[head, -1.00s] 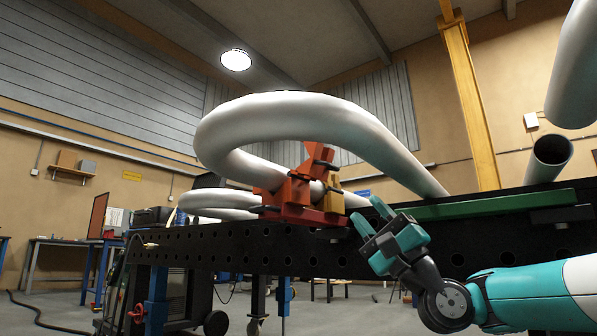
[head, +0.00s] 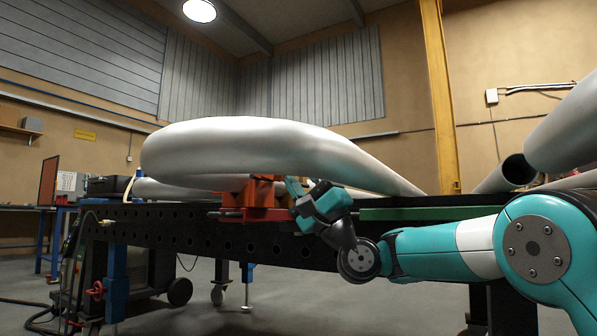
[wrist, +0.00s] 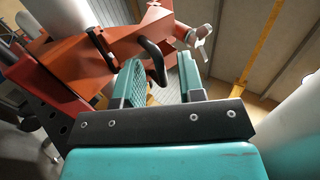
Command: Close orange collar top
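The orange collar (head: 252,193) sits on the black table, low against the white coiled pipe, in the head view. In the wrist view the collar (wrist: 118,42) fills the upper left, with a bent black handle (wrist: 155,62) and a metal wing-like piece (wrist: 203,40) at its right. My gripper (head: 294,190) is at the collar's right side in the head view. In the wrist view its two teal fingers (wrist: 160,80) are apart, with the black handle's end near the gap between them. I cannot tell whether they touch it. The collar's far side is hidden.
The large white pipe (head: 235,145) arches over the collar and runs right. The perforated black table (head: 200,232) has a green rail (head: 430,213) at its right. Another pipe (wrist: 290,130) is close at the right of the wrist view.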

